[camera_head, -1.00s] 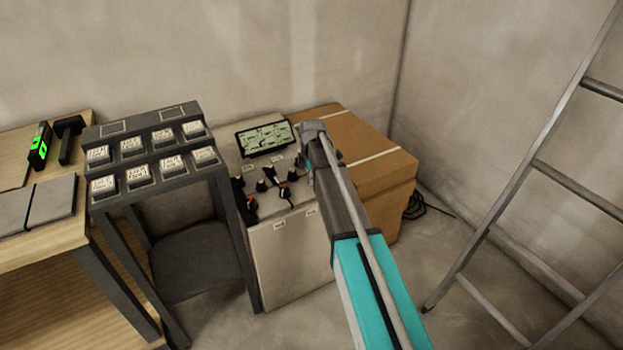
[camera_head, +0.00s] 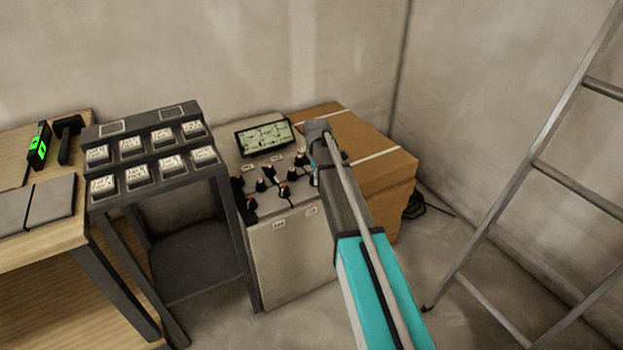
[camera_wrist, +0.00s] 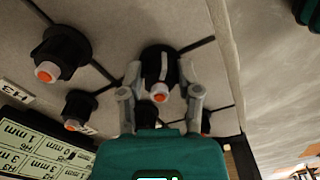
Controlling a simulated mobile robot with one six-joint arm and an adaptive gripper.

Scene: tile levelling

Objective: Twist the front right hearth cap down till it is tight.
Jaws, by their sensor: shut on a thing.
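The hearth caps are black caps with orange tips on the pale tiled top of a box-like stand (camera_head: 290,262). In the wrist view my gripper (camera_wrist: 162,88) has its two grey fingers closed around one black cap (camera_wrist: 158,62), with its orange tip between them. The cap sits upright on the tile where dark joint lines meet. In the head view my gripper (camera_head: 315,172) is at the right edge of the stand and mostly hides this cap. I cannot tell how tight the cap is.
Other caps stand close by, one (camera_wrist: 60,52) to the left and a smaller one (camera_wrist: 80,108) below it in the wrist view. A lit display (camera_head: 265,138) stands behind the caps. A cardboard box (camera_head: 385,180) is right of the stand, and a ladder (camera_head: 530,165) farther right.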

